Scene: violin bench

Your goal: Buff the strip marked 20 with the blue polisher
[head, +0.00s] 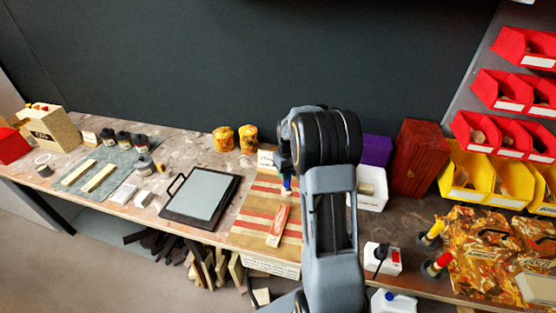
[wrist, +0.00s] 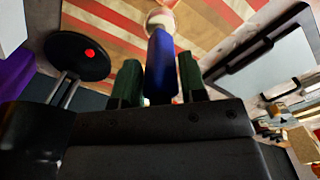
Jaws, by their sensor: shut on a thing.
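My gripper (wrist: 158,78) is shut on the blue polisher (wrist: 160,62), which stands between its two dark green fingers. A pale round end (wrist: 160,18) shows beyond the blue body, over the striped board. In the head view the polisher (head: 287,184) is a small bit of blue below my wrist, over the board's back part. The board (head: 246,238) is light wood with several red strips across it. I cannot read a 20 on any strip. My arm hides the board's right side. I cannot tell whether the polisher touches the board.
A red-and-white piece (head: 278,226) lies on the board. A black-framed tray (head: 203,194) stands left of it. A white bin (head: 371,187), a purple box (head: 376,151) and a dark red box (head: 419,158) stand right of my arm. A white box with a plug (head: 382,258) is at the front right.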

